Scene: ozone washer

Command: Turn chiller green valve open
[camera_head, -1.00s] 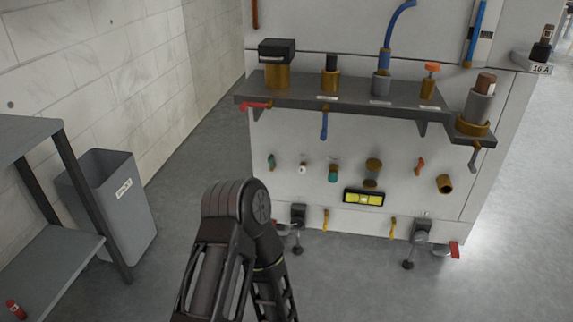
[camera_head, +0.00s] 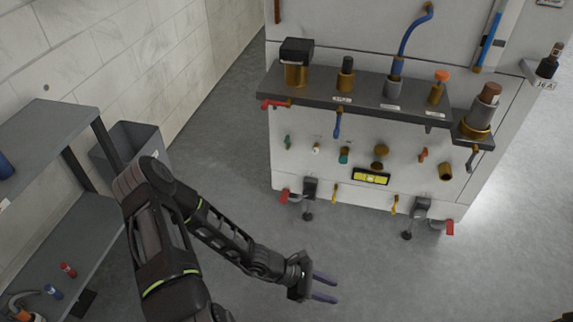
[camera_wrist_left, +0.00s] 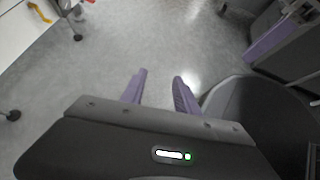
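The white machine (camera_head: 310,172) carries two green-coloured fittings low on its front panel. One is a small green valve handle (camera_head: 287,142) at the left. The other is a teal-green fitting (camera_head: 343,155) nearer the middle. I cannot tell from any label which is the chiller's valve. My left gripper (camera_head: 337,290) is open and empty over the floor, in front of and below the panel, clear of both. Its two purple fingers are apart in the left wrist view (camera_wrist_left: 160,78). That view shows neither green fitting.
A grey shelf (camera_head: 283,92) with brass fittings juts out above the handles. A grey bin (camera_head: 125,135) and shelving (camera_head: 75,225) stand left. The floor before the machine is clear.

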